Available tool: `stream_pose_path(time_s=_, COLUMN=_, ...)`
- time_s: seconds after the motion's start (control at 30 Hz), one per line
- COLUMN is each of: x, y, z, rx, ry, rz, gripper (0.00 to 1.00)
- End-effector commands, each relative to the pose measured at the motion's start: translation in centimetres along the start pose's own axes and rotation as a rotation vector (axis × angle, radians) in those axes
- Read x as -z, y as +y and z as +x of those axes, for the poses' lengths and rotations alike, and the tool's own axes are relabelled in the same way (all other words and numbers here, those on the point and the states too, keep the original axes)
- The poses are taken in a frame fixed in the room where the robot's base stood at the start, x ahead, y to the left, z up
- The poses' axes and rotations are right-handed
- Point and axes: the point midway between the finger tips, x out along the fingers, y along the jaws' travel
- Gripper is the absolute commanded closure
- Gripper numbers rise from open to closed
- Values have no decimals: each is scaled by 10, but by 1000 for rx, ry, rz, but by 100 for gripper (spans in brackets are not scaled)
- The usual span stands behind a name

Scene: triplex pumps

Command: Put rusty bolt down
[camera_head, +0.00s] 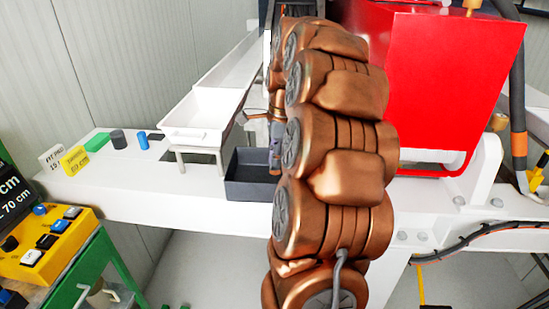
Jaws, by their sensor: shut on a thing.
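My gripper (275,158) shows only in part, left of my copper arm, which hides much of it. It points down at the right end of a dark grey open bin (252,190) on the white beam. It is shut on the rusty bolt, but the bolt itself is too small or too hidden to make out. I cannot tell whether the fingertips are inside the bin or just behind it.
A white tray (197,135) on legs stands behind the bin to the left. A large red housing (450,85) is at right. Small green, black and blue parts lie on the white beam (140,190) at left. A yellow control box (45,245) is at lower left.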

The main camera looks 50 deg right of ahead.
Motion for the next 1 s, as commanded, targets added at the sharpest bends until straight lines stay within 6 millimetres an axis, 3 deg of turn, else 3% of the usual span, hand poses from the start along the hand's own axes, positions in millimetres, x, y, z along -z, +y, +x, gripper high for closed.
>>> stream_pose_path(time_s=0.57, x=2, y=0, z=12, rx=0, ry=0, rz=0, gripper=100)
stream_pose_path(time_s=0.6, x=2, y=0, z=12, rx=0, ry=0, rz=0, gripper=79)
stream_pose_path(time_s=0.8, x=2, y=0, z=12, rx=1, ry=0, rz=0, gripper=58)
stream_pose_path(time_s=1.0, x=2, y=0, z=12, rx=1, ry=0, rz=0, gripper=56)
